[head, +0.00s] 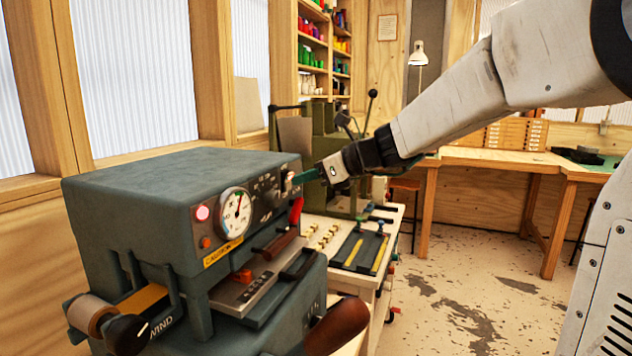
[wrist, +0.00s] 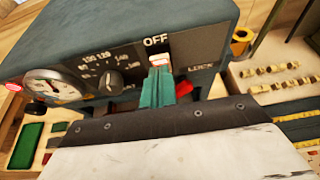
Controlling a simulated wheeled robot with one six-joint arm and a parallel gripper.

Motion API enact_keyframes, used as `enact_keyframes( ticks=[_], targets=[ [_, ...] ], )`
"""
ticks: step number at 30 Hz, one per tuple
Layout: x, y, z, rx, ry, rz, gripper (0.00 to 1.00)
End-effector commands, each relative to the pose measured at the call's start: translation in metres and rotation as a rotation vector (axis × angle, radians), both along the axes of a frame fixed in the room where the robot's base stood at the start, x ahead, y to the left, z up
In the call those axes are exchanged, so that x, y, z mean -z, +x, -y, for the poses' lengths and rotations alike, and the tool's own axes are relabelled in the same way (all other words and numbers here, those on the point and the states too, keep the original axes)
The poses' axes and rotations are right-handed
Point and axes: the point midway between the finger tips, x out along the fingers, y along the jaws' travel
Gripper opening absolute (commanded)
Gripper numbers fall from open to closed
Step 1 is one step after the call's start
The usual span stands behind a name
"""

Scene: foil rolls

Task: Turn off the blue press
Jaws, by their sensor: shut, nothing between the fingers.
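The blue-grey press (head: 150,185) stands at the left in the head view, and its front panel fills the upper part of the wrist view (wrist: 105,35). A pale switch with a reddish edge (wrist: 158,60) sits directly below the word OFF on the panel. My gripper (head: 292,180) is shut and empty, with its green fingertips at the switch; they also show in the wrist view (wrist: 158,82). The fingers hide the switch's lower part, and I cannot tell whether they touch it or which way it is set. A round pinkish-red lamp (head: 203,213) looks lit.
A dial gauge (head: 235,212) and a black knob (wrist: 111,82) sit beside the switch. A red part (wrist: 183,88) lies just right of my fingertips. A green machine (head: 325,150) stands behind. Open floor (head: 480,290) lies to the right.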

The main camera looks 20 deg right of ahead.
Motion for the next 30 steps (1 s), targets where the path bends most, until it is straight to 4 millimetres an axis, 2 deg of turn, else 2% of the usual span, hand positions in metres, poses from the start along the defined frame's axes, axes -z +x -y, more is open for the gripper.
enact_keyframes(
  ticks=[23,30],
  targets=[
    [-0.005,0.004,-0.005,-0.004,-0.048,-0.052,0.0],
    [-0.013,0.005,-0.005,-0.005,-0.048,-0.051,0.0]
  ],
)
